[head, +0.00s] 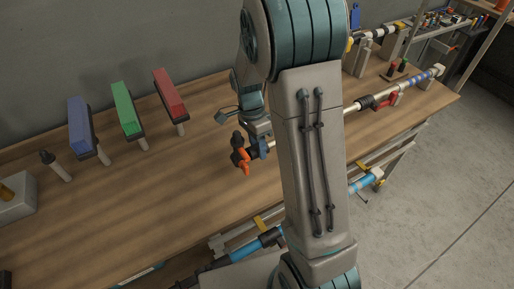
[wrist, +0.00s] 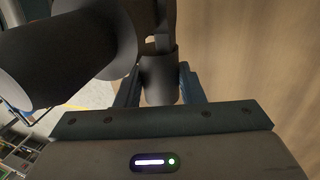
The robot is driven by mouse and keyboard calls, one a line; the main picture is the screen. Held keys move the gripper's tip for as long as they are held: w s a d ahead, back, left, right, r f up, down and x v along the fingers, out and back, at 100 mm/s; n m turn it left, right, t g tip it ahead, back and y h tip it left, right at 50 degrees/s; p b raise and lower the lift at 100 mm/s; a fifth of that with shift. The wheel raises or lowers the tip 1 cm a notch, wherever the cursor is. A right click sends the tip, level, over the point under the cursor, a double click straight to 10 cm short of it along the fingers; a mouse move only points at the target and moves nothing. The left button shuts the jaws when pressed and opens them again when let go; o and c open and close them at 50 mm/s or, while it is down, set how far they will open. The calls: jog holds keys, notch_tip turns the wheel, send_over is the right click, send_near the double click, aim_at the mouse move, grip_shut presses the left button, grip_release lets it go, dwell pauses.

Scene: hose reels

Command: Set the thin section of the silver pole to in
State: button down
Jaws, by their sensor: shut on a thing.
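The silver pole (head: 352,108) lies lengthwise over the wooden bench, with a black collar (head: 367,102) and blue bands toward its far right end. My arm hides its middle stretch, so how far the thin section is extended cannot be told. At the near left end is a black fitting (head: 238,146) with an orange lever (head: 245,167). My gripper (head: 259,147) is at this end, beside the fitting. In the wrist view, my gripper (wrist: 160,88) has its blue fingers on either side of a dark cylinder (wrist: 160,78), shut on it.
A pale box (head: 15,202) is at the far left. Tools and another pole rest at the right back. Bare bench lies left of my gripper.

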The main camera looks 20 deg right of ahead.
jog(key=shift+w+d+r, duration=0.1)
jog(key=shift+w+d, duration=0.1)
jog(key=shift+d, duration=0.2)
jog(key=c, duration=0.9)
grip_release()
jog(key=shift+c, duration=0.2)
jog(key=v, duration=1.3)
jog(key=shift+r+b, duration=0.4)
